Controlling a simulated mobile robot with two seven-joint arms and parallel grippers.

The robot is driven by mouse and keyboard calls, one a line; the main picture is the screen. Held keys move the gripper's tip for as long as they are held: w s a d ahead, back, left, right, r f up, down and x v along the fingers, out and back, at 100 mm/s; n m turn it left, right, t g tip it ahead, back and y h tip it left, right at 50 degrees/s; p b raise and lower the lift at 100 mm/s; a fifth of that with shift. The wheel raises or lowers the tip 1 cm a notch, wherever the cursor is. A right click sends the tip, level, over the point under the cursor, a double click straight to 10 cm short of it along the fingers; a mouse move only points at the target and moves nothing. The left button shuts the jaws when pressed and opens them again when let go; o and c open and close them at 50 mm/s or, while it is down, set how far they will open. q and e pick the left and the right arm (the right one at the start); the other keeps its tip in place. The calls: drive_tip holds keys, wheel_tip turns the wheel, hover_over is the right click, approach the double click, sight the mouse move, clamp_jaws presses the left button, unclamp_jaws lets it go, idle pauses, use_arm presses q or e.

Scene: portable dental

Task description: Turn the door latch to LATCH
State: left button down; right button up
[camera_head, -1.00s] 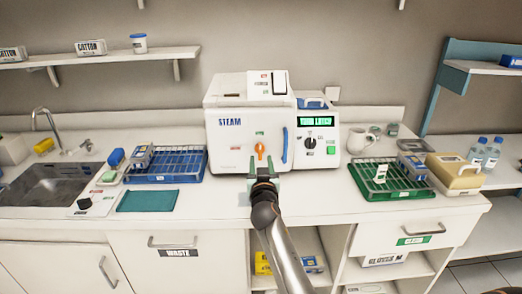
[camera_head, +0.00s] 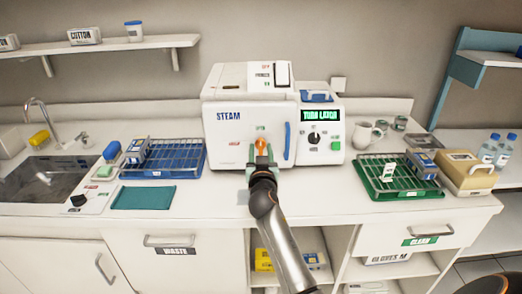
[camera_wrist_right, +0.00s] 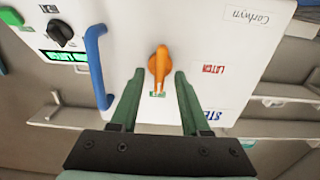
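The orange door latch (camera_head: 261,146) is on the front door of the white STEAM unit (camera_head: 226,135). It also shows in the right wrist view (camera_wrist_right: 160,66), its narrow end near a small green label. My right gripper (camera_head: 262,160) is in front of the latch; in the wrist view its green fingers (camera_wrist_right: 156,82) are open, one on each side of the latch's narrow end, with gaps visible. A red LATCH label (camera_wrist_right: 207,69) is beside the latch. The display (camera_head: 322,115) reads TURN LATCH. My left gripper is not in view.
A blue door handle (camera_head: 288,141) is just right of the latch. A blue rack (camera_head: 165,178) stands left of the unit and a green rack (camera_head: 405,195) right. A teal cloth (camera_head: 143,197) lies on the counter.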

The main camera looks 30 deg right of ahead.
clamp_jaws()
idle(0.4)
drive_tip(key=shift+n, duration=0.4)
drive_tip(key=n, duration=0.4)
drive_tip(key=shift+w+a, duration=0.1)
drive_tip(key=n, duration=0.4)
drive_tip(key=shift+a+n, duration=0.1)
drive_tip(key=shift+n, duration=0.2)
drive_tip(key=n+p, duration=0.1)
drive_tip(key=n, duration=0.3)
drive_tip(key=shift+w, duration=0.1)
drive_tip(key=n+p, duration=0.1)
drive_tip(key=n, duration=0.3)
drive_tip(key=shift+f+p, duration=0.15)
drive_tip(key=shift+p, duration=0.15)
drive_tip(key=shift+n, duration=0.5)
